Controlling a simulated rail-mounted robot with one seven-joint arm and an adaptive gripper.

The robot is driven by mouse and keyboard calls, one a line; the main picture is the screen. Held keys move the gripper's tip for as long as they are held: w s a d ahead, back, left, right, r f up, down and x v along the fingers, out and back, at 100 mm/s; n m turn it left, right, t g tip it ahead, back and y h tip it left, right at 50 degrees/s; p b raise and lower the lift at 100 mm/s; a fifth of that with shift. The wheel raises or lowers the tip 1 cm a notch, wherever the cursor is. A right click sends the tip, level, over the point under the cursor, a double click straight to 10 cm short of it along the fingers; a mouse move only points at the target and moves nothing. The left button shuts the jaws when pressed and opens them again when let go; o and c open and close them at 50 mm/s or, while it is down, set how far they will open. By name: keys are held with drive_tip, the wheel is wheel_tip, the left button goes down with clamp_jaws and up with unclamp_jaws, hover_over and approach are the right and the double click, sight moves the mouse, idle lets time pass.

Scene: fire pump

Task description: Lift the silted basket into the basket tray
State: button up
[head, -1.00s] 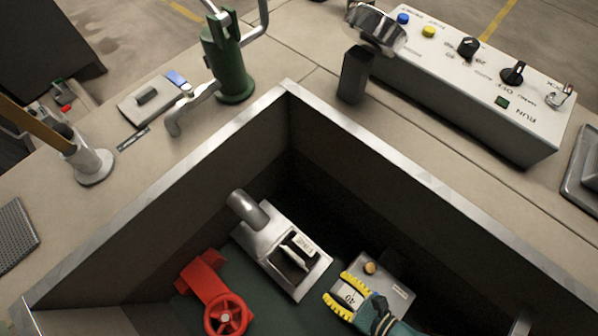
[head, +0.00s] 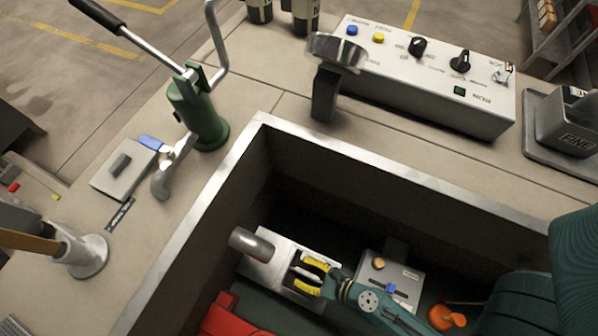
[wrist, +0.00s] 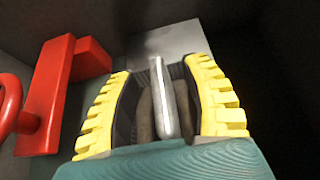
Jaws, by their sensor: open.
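The strainer housing (head: 262,268), a pale metal box with a round pipe stub, sits in the sunken pit. My gripper (head: 311,275) is over its opening with yellow-padded fingers apart. In the wrist view, a grey upright handle (wrist: 160,95) stands between the open fingers (wrist: 158,105), with visible gaps on both sides. Brownish surfaces show beside the handle; the basket body below is mostly hidden. A dark flat tray (head: 537,150) lies on the deck at the right, with a grey box marked FINE (head: 568,125) on it.
The pit's metal rim (head: 205,205) and steep walls surround my gripper. A red valve (wrist: 55,95) is left of the housing. A switch box (head: 430,80) and green hand pump (head: 198,115) stand on the deck. A grey box with knobs (head: 385,280) is close right.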

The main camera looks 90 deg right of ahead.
drive_tip(key=shift+s+a+f, duration=0.15)
drive_tip(key=shift+s+a, duration=0.15)
drive_tip(key=shift+s, duration=0.15)
drive_tip(key=shift+c, duration=0.9)
drive_tip(key=shift+d, duration=0.1)
drive_tip(key=c, duration=0.6)
clamp_jaws()
